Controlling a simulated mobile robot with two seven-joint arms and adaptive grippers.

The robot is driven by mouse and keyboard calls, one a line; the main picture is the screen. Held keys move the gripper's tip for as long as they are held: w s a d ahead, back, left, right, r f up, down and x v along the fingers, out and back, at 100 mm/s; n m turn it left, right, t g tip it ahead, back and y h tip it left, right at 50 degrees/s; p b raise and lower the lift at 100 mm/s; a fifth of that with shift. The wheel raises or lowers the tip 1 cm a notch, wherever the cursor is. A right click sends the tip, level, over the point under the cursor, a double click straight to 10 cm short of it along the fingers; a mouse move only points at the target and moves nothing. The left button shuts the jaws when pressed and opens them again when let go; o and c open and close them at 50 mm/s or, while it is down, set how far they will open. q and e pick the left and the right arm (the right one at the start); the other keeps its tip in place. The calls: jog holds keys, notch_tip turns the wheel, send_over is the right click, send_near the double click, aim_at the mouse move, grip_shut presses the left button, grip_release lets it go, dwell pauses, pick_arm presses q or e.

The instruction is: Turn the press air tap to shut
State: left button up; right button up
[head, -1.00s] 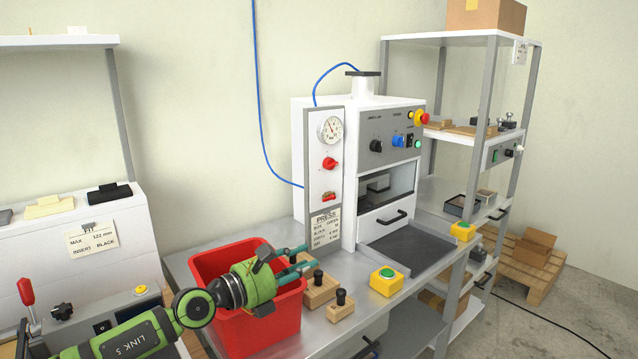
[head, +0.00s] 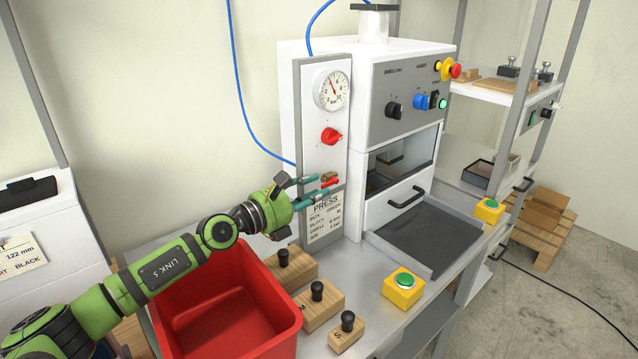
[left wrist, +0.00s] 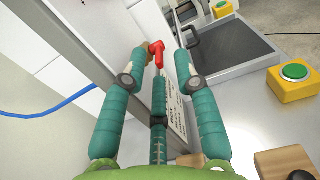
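The press air tap (head: 331,182) is a small red handle on a brass body, low on the white side panel of the press, just above the PRESS label. It also shows in the left wrist view (left wrist: 157,50), top centre. My left gripper (head: 321,188) is at the tap, with its teal fingers pointing at the panel. In the left wrist view the gripper (left wrist: 160,60) is open, with fingertips on either side of the red handle and a third finger below it. Gaps show beside the handle; I cannot tell if any finger touches it. My right gripper is in neither view.
A red knob (head: 331,136) and a gauge (head: 332,89) sit above the tap. The red bin (head: 275,330) is below my left arm, beside wooden blocks with black knobs (head: 320,310). A yellow box with a green button (head: 404,288) stands on the bench.

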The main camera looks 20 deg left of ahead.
aim_at(324, 185)
pick_arm(q)
jog(key=shift+w+d+f, duration=0.1)
jog(key=shift+w+d, duration=0.25)
jog(key=shift+w, duration=0.3)
jog(key=shift+w+d+f, duration=0.1)
jog(key=shift+w, duration=0.4)
grip_shut()
jog(key=shift+r+p, duration=0.3)
jog(key=shift+p, duration=0.25)
jog(key=g+y+p, duration=0.1)
jog(key=p, duration=0.4)
jog(key=r+g+y+p, duration=0.1)
jog(key=p, duration=0.5)
jog(key=r+g+p, duration=0.1)
jog(key=g+p, duration=0.1)
jog(key=p, duration=0.4)
jog(key=shift+w+d+y, duration=0.3)
jog(key=shift+y, duration=0.1)
jog(key=shift+w+d+r+g+y, duration=0.2)
jog(key=shift+g+y, duration=0.3)
jog(key=shift+g, duration=0.4)
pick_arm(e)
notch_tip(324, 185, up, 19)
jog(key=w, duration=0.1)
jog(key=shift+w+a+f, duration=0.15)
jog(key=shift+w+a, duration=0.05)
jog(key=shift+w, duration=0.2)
